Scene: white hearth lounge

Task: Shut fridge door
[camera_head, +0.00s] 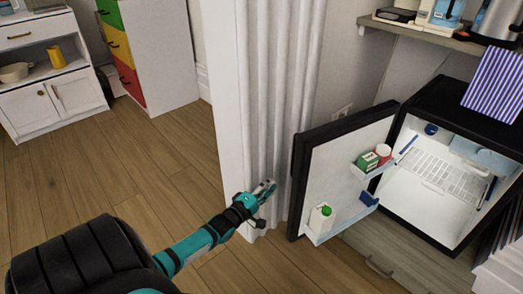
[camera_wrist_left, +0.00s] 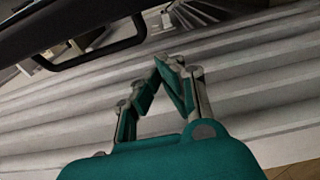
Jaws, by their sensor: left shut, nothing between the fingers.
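The small black fridge (camera_head: 455,130) stands at the right with its white interior showing. Its door (camera_head: 340,150) is swung wide open to the left, and its inner shelves hold a milk carton, a green box and a red-topped cup. My left gripper (camera_head: 266,188) is shut and empty, just left of the door's free edge and in front of the white fluted column. In the left wrist view the shut fingers (camera_wrist_left: 165,62) point at the ridged white surface, and a black edge with a handle-like bar (camera_wrist_left: 95,55) shows at the upper left. My right gripper is not in view.
The white fluted column (camera_head: 270,90) stands close behind my left gripper. A shelf (camera_head: 425,38) with a kettle (camera_head: 496,20) is above the fridge, and a striped cloth (camera_head: 496,85) hangs over its top. Wooden floor (camera_head: 110,165) is clear at the left.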

